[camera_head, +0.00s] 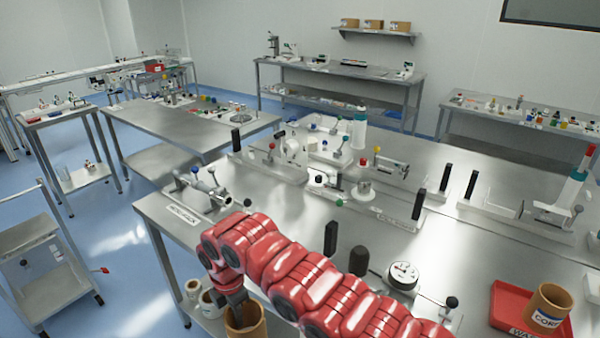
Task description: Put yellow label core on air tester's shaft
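My red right arm crosses the front of the steel bench (470,265) from the lower right. Its dark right gripper (237,300) points down at the bench's left front edge. The fingertips are at the rim of a tan core (247,322), apparently shut on its wall; the core is cut off by the frame's bottom and no label shows. A round white gauge (403,275) stands beyond the forearm, beside a black upright cylinder (360,262). It may be part of the air tester. A metal shaft fixture (205,188) stands at the bench's left corner. My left gripper is out of view.
A red tray (505,303) at the right front holds another tan core (546,308) with a blue-lettered label. White rolls (207,302) stand below the bench edge. Fixtures with black posts (470,186) crowd the bench's middle and back. A cart (45,270) stands left.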

